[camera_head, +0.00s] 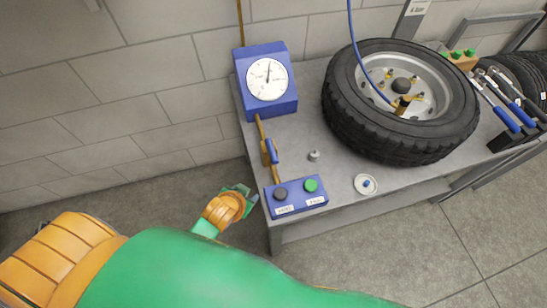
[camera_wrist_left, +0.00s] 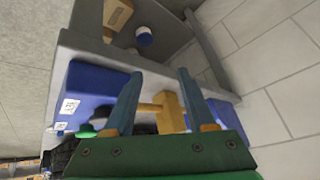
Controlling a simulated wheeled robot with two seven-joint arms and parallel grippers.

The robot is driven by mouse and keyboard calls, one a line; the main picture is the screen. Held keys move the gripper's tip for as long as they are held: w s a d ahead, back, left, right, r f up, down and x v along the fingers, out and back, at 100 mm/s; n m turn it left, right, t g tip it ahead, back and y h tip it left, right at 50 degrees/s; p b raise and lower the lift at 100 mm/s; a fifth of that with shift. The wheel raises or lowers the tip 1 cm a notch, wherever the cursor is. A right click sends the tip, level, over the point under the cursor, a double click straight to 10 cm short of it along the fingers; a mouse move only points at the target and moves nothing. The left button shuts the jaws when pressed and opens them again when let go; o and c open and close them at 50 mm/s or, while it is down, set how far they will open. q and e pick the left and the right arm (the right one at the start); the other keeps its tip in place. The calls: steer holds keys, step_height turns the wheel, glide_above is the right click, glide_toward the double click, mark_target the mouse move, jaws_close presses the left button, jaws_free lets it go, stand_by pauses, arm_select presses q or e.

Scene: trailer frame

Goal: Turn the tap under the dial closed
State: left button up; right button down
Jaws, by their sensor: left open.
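The blue box with a white round dial (camera_head: 266,78) stands at the table's left end. Below it a brass pipe runs to the tap (camera_head: 266,156), which has a blue lever (camera_head: 271,150) lying roughly along the pipe. My left gripper (camera_head: 249,196) is open, just off the table's left edge, to the lower left of the tap and apart from it. In the left wrist view the open fingers (camera_wrist_left: 159,76) show with the brass tap body (camera_wrist_left: 170,112) beyond and between them. The lever cannot be made out there. My right gripper is not in view.
A blue button box (camera_head: 296,194) with a black and a green button sits just below the tap, close to my gripper. A tyre (camera_head: 402,148) lies on the table. A small metal part (camera_head: 314,156) and a white dish (camera_head: 367,186) stand nearby. A wall is behind.

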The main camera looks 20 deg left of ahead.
arm_select(q)
steer(key=w+d+r+m+t+h, duration=0.25)
steer(key=w+r+t, duration=0.4)
steer(key=r, duration=0.55)
steer(key=w+d+r+m+t+h, duration=0.1)
steer(key=w+d+r+t, duration=0.3)
steer(key=w+r, duration=0.6)
steer(key=s+d+r+m+g+h+b, duration=0.1)
steer(key=s+d+r+m+g+h, duration=0.35)
steer(key=d+r+m+h, duration=0.85)
steer(key=s+d+f+m+g+h, duration=0.25)
steer(key=s+f+m+g, duration=0.2)
steer(key=m+g, duration=0.35)
steer(key=m+g+y, duration=0.2)
steer(key=g+y, duration=0.2)
steer(key=y, duration=1.3)
glide_above(272, 155)
steer(key=a, duration=0.1)
step_height(272, 155, down, 15)
steer(key=f, duration=0.5)
steer(key=shift+s+d+f, duration=0.1)
steer(key=shift+d+f, duration=0.3)
steer(key=shift+f, duration=0.45)
jaws_close()
